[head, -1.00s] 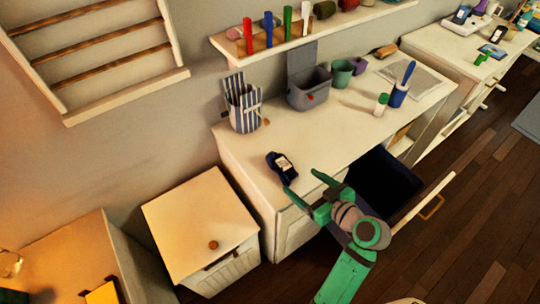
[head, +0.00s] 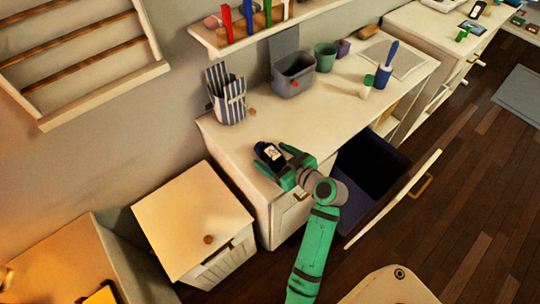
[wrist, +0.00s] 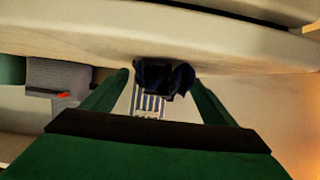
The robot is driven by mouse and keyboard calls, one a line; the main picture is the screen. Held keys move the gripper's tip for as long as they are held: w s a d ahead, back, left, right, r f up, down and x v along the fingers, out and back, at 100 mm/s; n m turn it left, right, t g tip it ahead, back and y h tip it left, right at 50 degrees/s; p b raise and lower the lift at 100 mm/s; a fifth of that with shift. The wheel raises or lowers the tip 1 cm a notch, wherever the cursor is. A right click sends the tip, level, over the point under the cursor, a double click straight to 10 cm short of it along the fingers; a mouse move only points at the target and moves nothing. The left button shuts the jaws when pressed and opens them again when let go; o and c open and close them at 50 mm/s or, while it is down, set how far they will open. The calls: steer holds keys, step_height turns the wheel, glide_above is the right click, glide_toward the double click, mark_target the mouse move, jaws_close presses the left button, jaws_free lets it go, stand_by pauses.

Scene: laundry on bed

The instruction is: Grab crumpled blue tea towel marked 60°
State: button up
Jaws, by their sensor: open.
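A small crumpled dark blue cloth (head: 262,149) with a white label lies near the front edge of the white counter (head: 235,150). The mark on the label is too small to read. My green gripper (head: 275,159) is open right at the cloth, its fingers reaching to both sides of it. In the wrist view the dark blue cloth (wrist: 160,76) shows between the two green fingertips, and nothing shows the fingers closed on it.
A striped holder (head: 228,102) and a grey open-lidded box (head: 293,80) stand behind the cloth. A green cup (head: 325,57) and a blue brush holder (head: 383,76) stand farther right. An open drawer (head: 375,165) lies below, right of my arm. A white cabinet (head: 190,220) stands at left.

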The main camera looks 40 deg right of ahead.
steer(key=shift+x, duration=0.8)
steer(key=shift+w, duration=0.1)
steer(key=shift+c, duration=0.6)
steer(key=shift+d, duration=0.2)
steer(key=c, duration=1)
steer(key=shift+a+r, duration=0.1)
steer(key=shift+a, duration=0.1)
steer(key=shift+c, duration=0.3)
